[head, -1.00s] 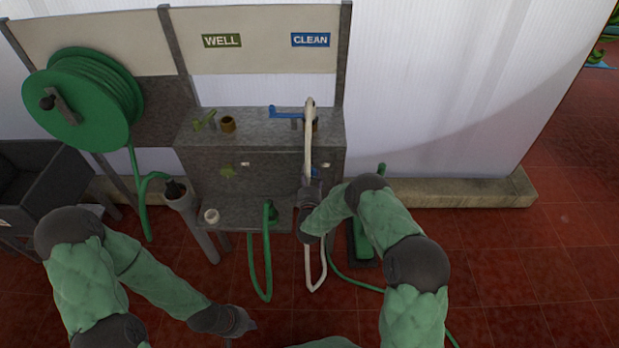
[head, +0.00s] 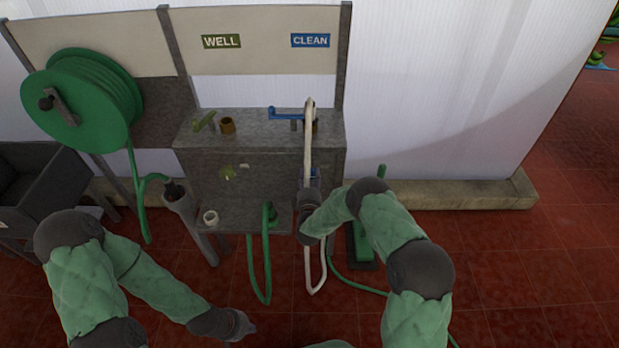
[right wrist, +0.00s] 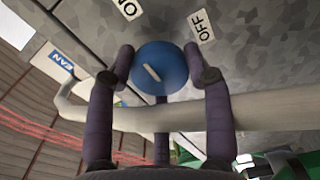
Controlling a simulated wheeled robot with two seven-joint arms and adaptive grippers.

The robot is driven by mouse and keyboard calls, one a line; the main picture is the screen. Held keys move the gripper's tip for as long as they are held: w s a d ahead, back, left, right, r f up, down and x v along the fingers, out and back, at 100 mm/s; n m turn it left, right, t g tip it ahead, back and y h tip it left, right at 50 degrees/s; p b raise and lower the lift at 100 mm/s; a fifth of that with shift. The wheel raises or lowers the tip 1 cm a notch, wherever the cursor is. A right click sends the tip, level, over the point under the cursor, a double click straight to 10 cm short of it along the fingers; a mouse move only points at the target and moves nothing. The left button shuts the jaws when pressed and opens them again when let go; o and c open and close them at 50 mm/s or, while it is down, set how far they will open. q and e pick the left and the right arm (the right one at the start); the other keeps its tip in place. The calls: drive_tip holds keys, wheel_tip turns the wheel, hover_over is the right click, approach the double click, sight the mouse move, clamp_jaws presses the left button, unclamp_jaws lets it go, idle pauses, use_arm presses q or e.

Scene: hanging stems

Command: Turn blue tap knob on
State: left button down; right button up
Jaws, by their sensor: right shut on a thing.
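The blue tap knob (right wrist: 168,62) is round with a short white mark, on the grey panel. In the right wrist view the mark slants, its upper end leaning toward the ON label (right wrist: 127,8). The OFF label (right wrist: 201,25) is to the right. My right gripper (right wrist: 160,75) is shut on the knob, its fingers around its sides. In the head view my right gripper (head: 310,188) is at the panel under the CLEAN sign (head: 310,40) and largely hides the knob. My left gripper (head: 246,326) is low over the floor, away from the panel; its fingers are too small to judge.
A pale hose (right wrist: 190,118) crosses between the wrist camera and the panel, between my right fingers. A blue lever (head: 285,114) is on the ledge above. A green hose (head: 266,265) hangs left of my right gripper.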

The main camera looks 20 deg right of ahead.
drive_tip(key=o, duration=1.2)
drive_tip(key=v, duration=1.2)
